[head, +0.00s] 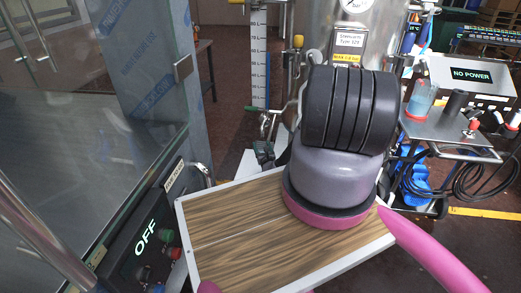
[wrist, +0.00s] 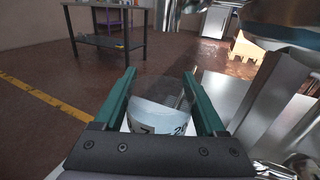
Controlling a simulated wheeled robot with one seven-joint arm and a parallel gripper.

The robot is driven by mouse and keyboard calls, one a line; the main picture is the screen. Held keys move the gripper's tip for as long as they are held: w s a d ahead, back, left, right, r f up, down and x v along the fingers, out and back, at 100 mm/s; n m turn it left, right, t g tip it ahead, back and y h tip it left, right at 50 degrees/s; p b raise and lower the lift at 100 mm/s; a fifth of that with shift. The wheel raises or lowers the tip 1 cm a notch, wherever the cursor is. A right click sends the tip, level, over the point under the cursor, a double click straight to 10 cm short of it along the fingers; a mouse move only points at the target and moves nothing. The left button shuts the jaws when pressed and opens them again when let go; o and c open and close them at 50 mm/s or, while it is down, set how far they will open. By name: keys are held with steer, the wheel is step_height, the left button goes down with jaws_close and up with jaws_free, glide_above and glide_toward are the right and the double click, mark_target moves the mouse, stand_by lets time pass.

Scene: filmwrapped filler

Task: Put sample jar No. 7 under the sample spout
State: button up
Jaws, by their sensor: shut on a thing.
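The head view does not show the gripper or jar; my own arm blocks the middle. A steel tank (head: 330,40) with a gauge and a label plate stands behind my arm. I cannot make out the sample spout for certain.
A glass-doored cabinet with a panel reading OFF (head: 145,235) is at left. At right is a metal cart (head: 450,130) with bottles, looped black cables and a NO POWER box (head: 470,74). The wrist view shows a dark table (wrist: 105,40) and open brown floor at left, steel legs at right.

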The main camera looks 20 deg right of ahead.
steer(key=shift+w+d+f, duration=0.1)
steer(key=shift+w+f, duration=0.55)
steer(key=shift+f, duration=0.25)
steer(key=shift+w+d+f, duration=0.1)
steer(key=shift+w+f, duration=0.5)
steer(key=shift+f, duration=0.25)
steer(key=shift+f, duration=0.1)
steer(key=o, duration=1.3)
steer(key=v, duration=1.2)
steer(key=shift+s, duration=0.1)
